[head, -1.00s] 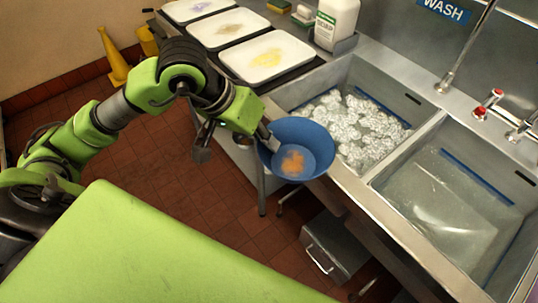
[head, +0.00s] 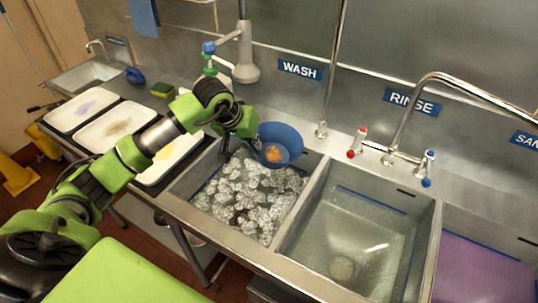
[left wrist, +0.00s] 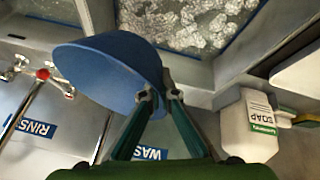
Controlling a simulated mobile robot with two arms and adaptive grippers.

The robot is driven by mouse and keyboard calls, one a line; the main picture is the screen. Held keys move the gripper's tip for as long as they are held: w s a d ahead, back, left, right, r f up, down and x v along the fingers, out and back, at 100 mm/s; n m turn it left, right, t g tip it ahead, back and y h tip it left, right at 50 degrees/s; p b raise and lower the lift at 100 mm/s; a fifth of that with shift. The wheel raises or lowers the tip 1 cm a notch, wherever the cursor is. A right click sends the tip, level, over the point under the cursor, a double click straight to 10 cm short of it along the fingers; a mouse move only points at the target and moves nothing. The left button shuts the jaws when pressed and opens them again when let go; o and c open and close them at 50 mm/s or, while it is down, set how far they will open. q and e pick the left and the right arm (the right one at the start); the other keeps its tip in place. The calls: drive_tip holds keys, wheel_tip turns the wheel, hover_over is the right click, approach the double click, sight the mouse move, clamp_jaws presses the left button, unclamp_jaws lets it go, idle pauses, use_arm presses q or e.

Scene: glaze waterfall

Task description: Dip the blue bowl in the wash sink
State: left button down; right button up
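The blue bowl (head: 290,137) has an orange food stain (head: 273,154) inside. My left gripper (head: 250,138) is shut on its rim at the left side. The bowl is tilted, its inside facing my head camera, and appears held above the back part of the wash sink (head: 184,187). The wash sink is full of foamy suds (head: 245,193) below the bowl. In the left wrist view the fingers (left wrist: 158,96) pinch the rim of the bowl (left wrist: 105,72), and the suds (left wrist: 190,22) lie beyond it. My right gripper is not in view.
The rinse sink (head: 345,245) with clear water adjoins on the right, then a purple-filled sink (head: 485,265). Taps (head: 388,155) stand along the back. Stained trays (head: 110,125) lie on the left counter. A soap jug (left wrist: 245,125) stands near the wash sink.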

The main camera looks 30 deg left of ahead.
use_arm(q)
drive_tip(key=w+a+f+n+p, duration=0.1)
drive_tip(key=w+a+p, duration=0.15)
drive_tip(key=a, duration=0.35)
drive_tip(key=shift+y, duration=0.4)
drive_tip(key=f+b, duration=0.7)
drive_tip(key=f, duration=0.2)
drive_tip(key=f+b, duration=0.8)
drive_tip(key=f, duration=0.2)
drive_tip(key=a+f+b, duration=0.1)
drive_tip(key=f+b, duration=0.6)
drive_tip(key=f, duration=0.3)
drive_tip(key=shift+w, duration=0.1)
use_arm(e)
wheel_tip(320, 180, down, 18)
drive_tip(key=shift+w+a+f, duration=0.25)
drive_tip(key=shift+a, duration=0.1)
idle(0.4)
use_arm(q)
wheel_tip(320, 180, up, 28)
drive_tip(key=p, duration=1.4)
drive_tip(key=shift+r+p, duration=0.15)
drive_tip(key=shift+p, duration=0.15)
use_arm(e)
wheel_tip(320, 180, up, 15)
